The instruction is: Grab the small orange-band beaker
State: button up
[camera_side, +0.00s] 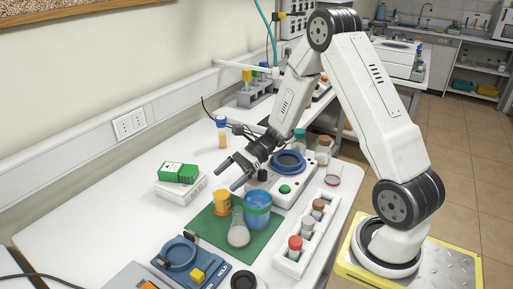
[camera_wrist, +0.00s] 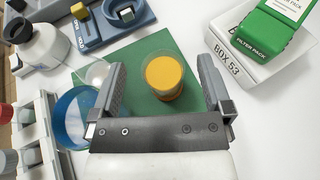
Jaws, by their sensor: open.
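The small orange-band beaker (camera_side: 221,203) stands upright on a green mat (camera_side: 262,243), behind and left of the blue beaker. In the wrist view the orange-band beaker (camera_wrist: 163,77) lies ahead of my gripper (camera_wrist: 162,75), between the two fingers in the picture. It looks apart from both fingers. My gripper (camera_side: 233,176) is open and empty, above and a little behind the beaker in the side view. How high the fingertips are above the beaker is hard to tell.
A blue beaker (camera_side: 257,209) and a clear flask (camera_side: 238,232) stand close by on the mat. A green filter pack (camera_side: 178,172) lies on a white box (camera_side: 180,190) to the left. A white rack (camera_side: 305,240) with capped vials is at right.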

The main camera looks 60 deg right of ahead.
aim_at(214, 199)
jog(key=shift+f, duration=0.15)
jog(key=shift+f, duration=0.6)
jog(key=shift+w+a+f, duration=0.15)
jog(key=shift+a+f, duration=0.25)
jog(key=shift+f, duration=0.3)
jog(key=shift+w+a+f, duration=0.1)
jog(key=shift+a+f, duration=0.25)
jog(key=shift+f, duration=0.3)
jog(key=shift+w+a+f, duration=0.25)
jog(key=shift+a, duration=0.3)
jog(key=c, duration=1.3)
jog(key=shift+r, duration=0.2)
jog(key=shift+r, duration=4.85)
